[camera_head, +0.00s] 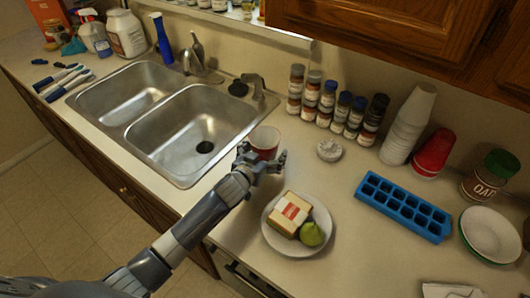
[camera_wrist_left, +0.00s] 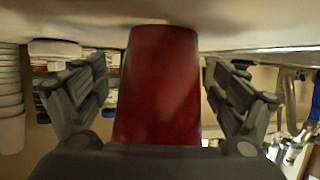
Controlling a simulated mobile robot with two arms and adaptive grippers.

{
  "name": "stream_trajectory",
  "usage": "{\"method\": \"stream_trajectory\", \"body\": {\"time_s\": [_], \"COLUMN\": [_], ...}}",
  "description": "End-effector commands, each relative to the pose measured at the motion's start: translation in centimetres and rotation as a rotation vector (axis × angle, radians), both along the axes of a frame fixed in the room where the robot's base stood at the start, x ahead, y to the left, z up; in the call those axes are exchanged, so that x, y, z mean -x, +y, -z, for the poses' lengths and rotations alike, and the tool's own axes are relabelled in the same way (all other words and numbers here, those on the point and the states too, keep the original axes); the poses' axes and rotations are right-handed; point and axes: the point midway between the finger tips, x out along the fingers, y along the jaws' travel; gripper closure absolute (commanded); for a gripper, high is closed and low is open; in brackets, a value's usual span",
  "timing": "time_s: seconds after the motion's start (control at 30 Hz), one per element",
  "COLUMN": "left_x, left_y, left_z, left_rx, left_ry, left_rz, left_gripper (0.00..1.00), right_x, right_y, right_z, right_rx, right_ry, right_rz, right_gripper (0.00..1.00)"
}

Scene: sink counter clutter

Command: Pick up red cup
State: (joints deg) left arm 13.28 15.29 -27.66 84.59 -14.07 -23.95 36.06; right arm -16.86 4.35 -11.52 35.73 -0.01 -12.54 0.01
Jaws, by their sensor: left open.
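A red cup (camera_head: 265,139) with a pale inside stands upright on the counter, just right of the sink's right basin. My left gripper (camera_head: 262,160) is at the cup, with its fingers spread around the near side. In the left wrist view, which looks upside down, the red cup (camera_wrist_left: 158,85) fills the middle between the two open fingers (camera_wrist_left: 160,95). A gap shows on each side of it, so neither finger appears to press on it. The cup's lower part is partly hidden by the hand in the head view. My right gripper is not in view.
A plate (camera_head: 268,237) with a sandwich and green fruit lies close in front. Several spice jars (camera_head: 328,100) stand behind. A blue ice tray (camera_head: 403,206), stacked white cups (camera_head: 408,124) and red cups (camera_head: 433,153) are to the right. The double sink (camera_head: 200,125) is left.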

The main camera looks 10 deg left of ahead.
Motion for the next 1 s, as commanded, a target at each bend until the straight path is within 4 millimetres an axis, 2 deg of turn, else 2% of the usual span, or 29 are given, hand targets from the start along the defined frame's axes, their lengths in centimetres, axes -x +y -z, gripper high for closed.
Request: {"method": "stream_trajectory", "body": {"time_s": [0.2, 0.27, 0.47, 0.83, 1.0], "left_x": [0.0, 0.0, 0.0, 0.0, -0.1], "left_y": [0.0, 0.0, 0.0, 0.0, 0.1], "left_z": [0.1, 0.1, 0.1, -0.1, -2.0], "left_rx": [0.0, 0.0, 0.0, 0.0, 0.001], "left_ry": [0.0, 0.0, 0.001, 0.0, -0.004], "left_rz": [0.0, 0.0, 0.0, 0.0, 0.0], "left_gripper": [0.1, 0.21, 0.44, 0.45, 0.45], "right_x": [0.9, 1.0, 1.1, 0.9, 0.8], "right_y": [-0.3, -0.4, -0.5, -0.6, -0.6], "right_z": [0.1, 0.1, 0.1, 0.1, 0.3], "right_rx": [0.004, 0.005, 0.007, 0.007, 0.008], "right_ry": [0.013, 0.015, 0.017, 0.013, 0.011], "right_rz": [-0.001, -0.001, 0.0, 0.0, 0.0], "right_gripper": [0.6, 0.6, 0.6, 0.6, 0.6]}}
